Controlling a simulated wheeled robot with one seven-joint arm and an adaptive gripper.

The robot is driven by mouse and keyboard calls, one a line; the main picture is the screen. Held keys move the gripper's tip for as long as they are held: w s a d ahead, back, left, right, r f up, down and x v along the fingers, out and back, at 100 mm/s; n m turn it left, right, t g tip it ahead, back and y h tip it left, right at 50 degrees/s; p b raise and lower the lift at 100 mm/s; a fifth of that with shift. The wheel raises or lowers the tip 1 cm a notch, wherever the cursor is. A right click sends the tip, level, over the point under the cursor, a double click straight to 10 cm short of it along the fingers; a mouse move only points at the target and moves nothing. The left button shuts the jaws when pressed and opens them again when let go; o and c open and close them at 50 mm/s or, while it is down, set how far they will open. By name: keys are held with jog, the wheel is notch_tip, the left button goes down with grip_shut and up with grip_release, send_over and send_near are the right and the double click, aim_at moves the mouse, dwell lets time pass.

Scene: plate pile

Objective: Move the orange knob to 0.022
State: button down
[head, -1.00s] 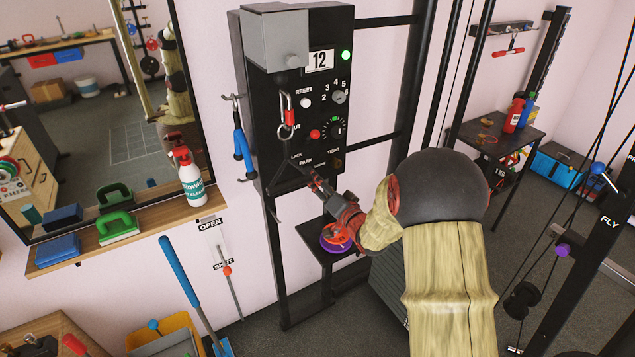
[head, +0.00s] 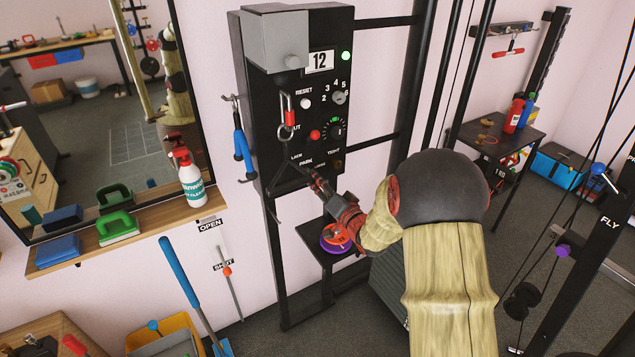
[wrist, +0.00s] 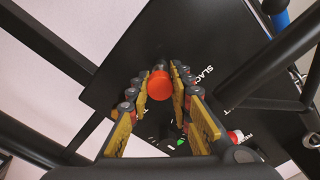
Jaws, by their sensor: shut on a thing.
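An orange-red knob (wrist: 160,86) sits between my gripper's two fingers in the wrist view, and the fingers are shut on it. It is on the black panel (wrist: 195,45) near the SLACK lettering. In the head view my gripper (head: 317,182) is at the lower part of the upright black panel (head: 270,110), just below the PARK lettering. The knob is hidden there behind the fingers. Any scale reading for the knob is too small or covered to tell.
A display reading 12 (head: 320,61), a grey selector knob (head: 339,97) and a red button (head: 315,134) are on the panel above my gripper. A red clip (head: 290,108) hangs at its left. Another orange knob (head: 227,271) is on a wall rod by SHUT.

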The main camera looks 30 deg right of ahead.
jog(key=shift+w, duration=1.25)
jog(key=c, duration=1.6)
grip_release()
jog(key=shift+o, duration=0.2)
jog(key=s, duration=1.2)
jog(key=shift+d, duration=0.2)
